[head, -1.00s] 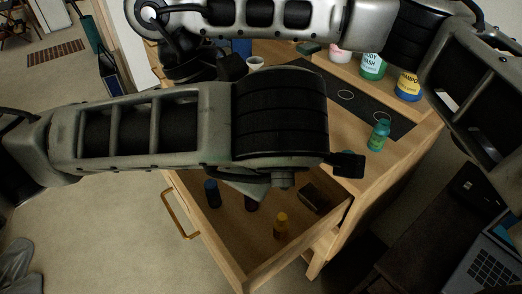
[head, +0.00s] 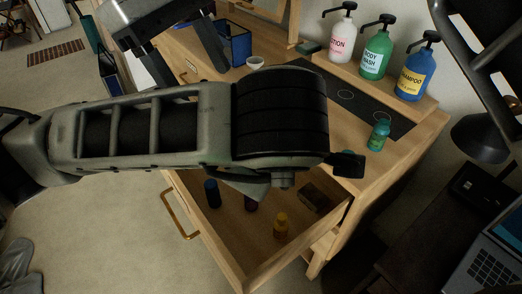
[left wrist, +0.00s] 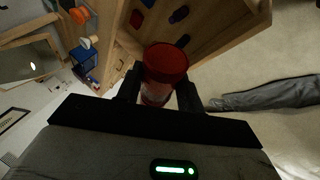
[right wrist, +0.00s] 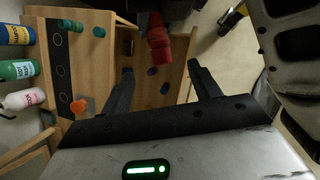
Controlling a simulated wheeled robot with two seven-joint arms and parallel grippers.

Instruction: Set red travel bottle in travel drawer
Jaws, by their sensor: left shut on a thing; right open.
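A red-capped travel bottle (left wrist: 165,65) is held between the fingers of my left gripper (left wrist: 160,92), above the open drawer (left wrist: 215,35). The same red bottle (right wrist: 158,42) shows in the right wrist view, apart from the right fingers. In the head view my left arm covers it and most of that gripper.
A teal bottle (head: 379,135) stands on the dresser top near its right edge. Lotion (head: 341,38), body wash (head: 375,52) and shampoo (head: 413,72) pumps stand on a raised shelf at the back. A blue mesh holder (head: 237,45) and a small cup (head: 255,63) stand farther left.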

